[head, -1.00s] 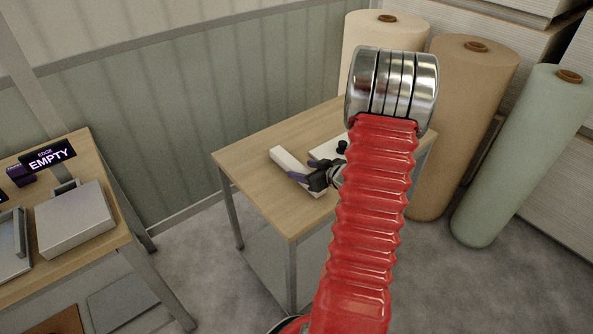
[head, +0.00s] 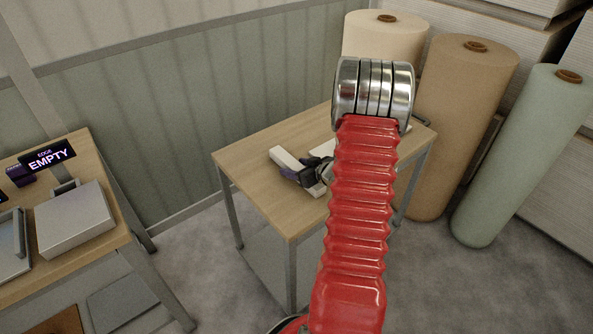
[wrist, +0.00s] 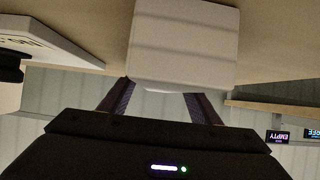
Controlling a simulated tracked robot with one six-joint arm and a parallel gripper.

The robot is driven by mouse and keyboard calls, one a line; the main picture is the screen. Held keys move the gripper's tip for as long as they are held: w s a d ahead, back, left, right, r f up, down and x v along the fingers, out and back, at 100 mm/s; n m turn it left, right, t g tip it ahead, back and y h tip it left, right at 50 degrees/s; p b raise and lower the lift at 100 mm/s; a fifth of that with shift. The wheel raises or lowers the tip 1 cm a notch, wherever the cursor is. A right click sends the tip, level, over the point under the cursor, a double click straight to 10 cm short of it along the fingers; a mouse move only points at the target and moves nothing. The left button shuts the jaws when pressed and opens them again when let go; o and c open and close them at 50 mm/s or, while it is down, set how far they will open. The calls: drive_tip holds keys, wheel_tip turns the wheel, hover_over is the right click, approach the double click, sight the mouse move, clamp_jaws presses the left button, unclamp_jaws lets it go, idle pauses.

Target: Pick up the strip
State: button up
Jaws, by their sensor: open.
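The strip (head: 284,157) is a long pale white bar lying on the wooden table, running diagonally. My gripper (head: 296,168) is dark with purple fingers and reaches over the middle of the strip from the right, hiding that part. In the wrist view the strip (wrist: 184,40) fills the upper middle, and my open fingers (wrist: 158,90) point at it, spread apart. The strip sits somewhat right of centre between them. The right fingertip is hidden at the strip's lower edge. I cannot tell whether the fingers touch it.
A white lettered plate (wrist: 52,38) lies beside the strip. The wooden table (head: 255,190) has bare room at its front. Upright rolls (head: 463,120) stand behind it on the right. Another table at left holds a grey box (head: 75,220) and an EMPTY sign (head: 48,157). My red arm hides the table's right part.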

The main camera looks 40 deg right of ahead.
sight(296, 166)
drive_tip(key=shift+c, duration=0.3)
drive_tip(key=c, duration=1.3)
wheel_tip(296, 166, up, 10)
drive_tip(key=shift+r, duration=0.1)
idle(0.3)
idle(0.5)
